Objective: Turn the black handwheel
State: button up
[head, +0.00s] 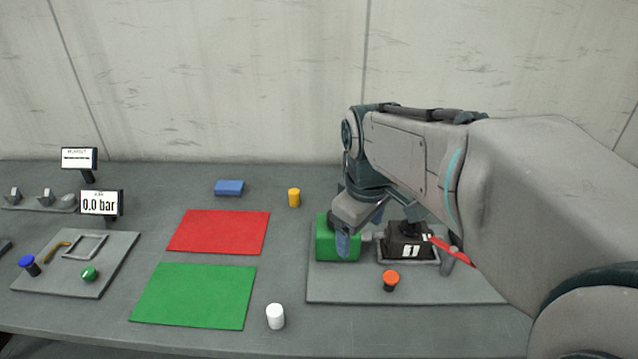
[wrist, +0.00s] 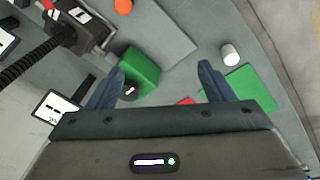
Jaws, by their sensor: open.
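A dark round part with a small white mark (wrist: 130,89), which looks like the black handwheel, shows at the near end of a green block (wrist: 143,70) in the wrist view. It is partly hidden by my left finger. The green block also shows in the head view (head: 325,243), where I cannot make out the wheel. My gripper (wrist: 162,67) is open, its two blue fingers apart, with the block nearer the left finger. In the head view my gripper (head: 360,230) is over the block; I cannot tell whether it touches.
A black box marked 1 (head: 406,252) with a red lever stands right of the block on a grey plate (head: 335,288). An orange knob (head: 391,278) is in front. A white cylinder (head: 275,316), yellow cylinder (head: 294,198) and red and green mats lie left. My arm covers the right.

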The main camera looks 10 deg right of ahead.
jog(key=w+r+n+g+p, duration=0.1)
jog(key=w+r+n+g, duration=0.15)
jog(key=w+n, duration=1.25)
jog(key=shift+m+t, duration=0.25)
jog(key=shift+m, duration=0.55)
jog(key=f, duration=0.4)
jog(key=w+f, duration=0.1)
jog(key=f, duration=0.4)
jog(key=w+f+p, duration=0.1)
jog(key=f, duration=0.3)
jog(key=shift+w+f, duration=0.1)
jog(key=shift+f, duration=0.2)
jog(key=c, duration=1)
